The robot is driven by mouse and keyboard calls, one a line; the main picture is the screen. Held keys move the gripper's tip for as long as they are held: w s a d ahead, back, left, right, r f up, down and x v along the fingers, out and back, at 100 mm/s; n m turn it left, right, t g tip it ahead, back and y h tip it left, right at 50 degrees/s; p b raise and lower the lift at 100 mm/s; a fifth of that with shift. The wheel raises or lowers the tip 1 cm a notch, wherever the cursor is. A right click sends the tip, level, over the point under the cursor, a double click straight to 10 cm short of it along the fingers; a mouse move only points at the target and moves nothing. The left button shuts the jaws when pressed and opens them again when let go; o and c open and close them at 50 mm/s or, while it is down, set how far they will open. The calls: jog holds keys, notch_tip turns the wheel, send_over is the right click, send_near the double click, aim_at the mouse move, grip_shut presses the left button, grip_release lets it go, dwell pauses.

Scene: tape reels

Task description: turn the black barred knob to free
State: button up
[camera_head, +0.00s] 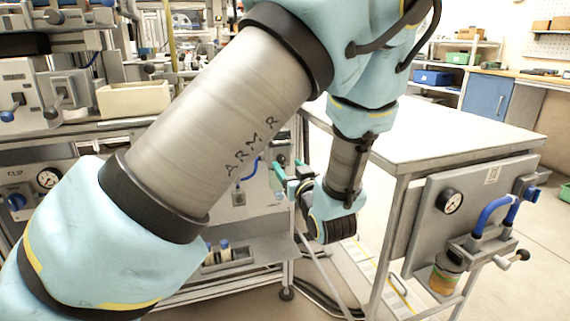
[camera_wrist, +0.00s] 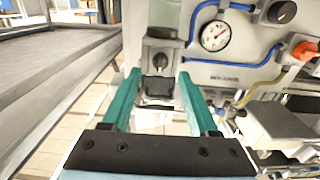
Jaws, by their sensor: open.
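A black knob (camera_wrist: 160,62) with a raised bar sits on a small grey plate in the wrist view. The bar looks roughly upright, but it is too small to read exactly. My gripper (camera_wrist: 158,74) has its two teal fingers spread, one to each side of the knob in the picture, with nothing between them. The fingertips appear short of the knob, though the gap is hard to judge. In the head view my gripper (camera_head: 281,172) shows partly, in front of the grey panel under the left bench. My wrist and arm hide much of that area.
A pressure gauge (camera_wrist: 215,36), blue hoses and a red knob (camera_wrist: 305,50) are to the right of the black knob. A dark block (camera_wrist: 160,90) is just below it. A white-topped table (camera_head: 430,130) stands close to the right of my wrist.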

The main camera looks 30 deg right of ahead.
jog(key=w, duration=0.3)
jog(key=shift+w+d, duration=0.15)
grip_shut()
dwell(0.5)
